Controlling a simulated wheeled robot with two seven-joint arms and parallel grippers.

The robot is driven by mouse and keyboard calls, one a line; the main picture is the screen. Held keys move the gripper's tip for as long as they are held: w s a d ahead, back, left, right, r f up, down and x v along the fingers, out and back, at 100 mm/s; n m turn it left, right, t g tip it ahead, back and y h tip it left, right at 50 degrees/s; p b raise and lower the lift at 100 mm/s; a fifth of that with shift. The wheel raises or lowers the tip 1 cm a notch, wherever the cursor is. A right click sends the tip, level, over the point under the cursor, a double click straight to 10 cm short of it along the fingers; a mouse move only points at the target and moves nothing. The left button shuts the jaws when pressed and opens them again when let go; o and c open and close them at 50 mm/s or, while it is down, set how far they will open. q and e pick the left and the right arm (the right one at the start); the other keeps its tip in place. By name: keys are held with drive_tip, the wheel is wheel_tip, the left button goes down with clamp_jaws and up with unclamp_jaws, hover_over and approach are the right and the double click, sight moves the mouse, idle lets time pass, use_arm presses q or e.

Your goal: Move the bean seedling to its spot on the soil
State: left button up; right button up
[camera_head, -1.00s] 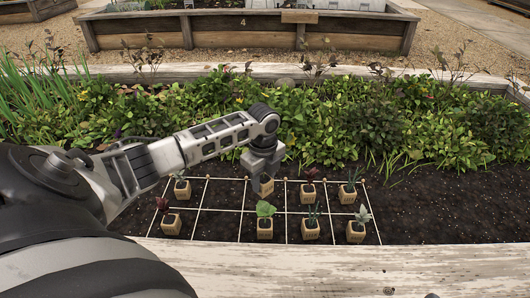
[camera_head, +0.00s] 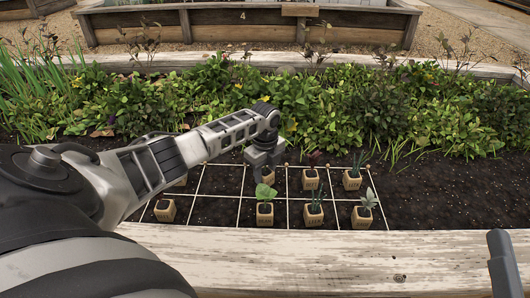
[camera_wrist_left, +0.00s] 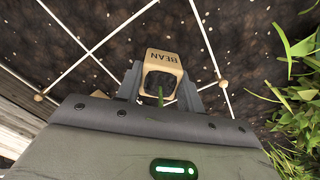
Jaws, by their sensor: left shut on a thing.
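My left gripper (camera_head: 263,168) is over the back row of the string-marked soil grid. In the head view the gripper mostly hides this pot. I cannot tell whether its base touches the soil. White strings (camera_wrist_left: 104,46) cross the dark soil (camera_wrist_left: 70,20) around it. A grey part at the lower right, probably my right gripper (camera_head: 503,264), is cut off by the frame; its opening does not show.
A broad-leaved seedling pot (camera_head: 265,214) stands just in front. Other pots stand to the right (camera_head: 313,215), (camera_head: 310,180), (camera_head: 352,181), (camera_head: 362,217) and left (camera_head: 165,211). Dense foliage (camera_head: 350,110) lies behind; the wooden bed edge (camera_head: 330,258) is in front. Bare soil (camera_head: 440,200) lies right.

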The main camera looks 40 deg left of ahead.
sight(265, 171)
use_arm(q)
drive_tip(key=o, duration=0.6)
drive_tip(key=shift+f, duration=0.15)
drive_tip(key=shift+c, duration=0.2)
drive_tip(key=o, duration=0.4)
use_arm(e)
drive_tip(key=shift+r, duration=0.1)
use_arm(q)
drive_tip(key=shift+r, duration=0.25)
wheel_tip(265, 171, up, 6)
drive_tip(key=p, duration=0.3)
drive_tip(key=shift+r, duration=0.25)
drive_tip(key=shift+r+p, duration=1.3)
drive_tip(key=shift+r, duration=1.4)
use_arm(e)
wheel_tip(265, 171, down, 7)
drive_tip(key=s+m+g+h, duration=0.2)
drive_tip(key=m+g, duration=0.1)
drive_tip(key=g, duration=0.1)
drive_tip(key=shift+s+a+r+h, duration=0.15)
drive_tip(key=shift+s+a+h, duration=0.1)
drive_tip(key=shift+h, duration=0.15)
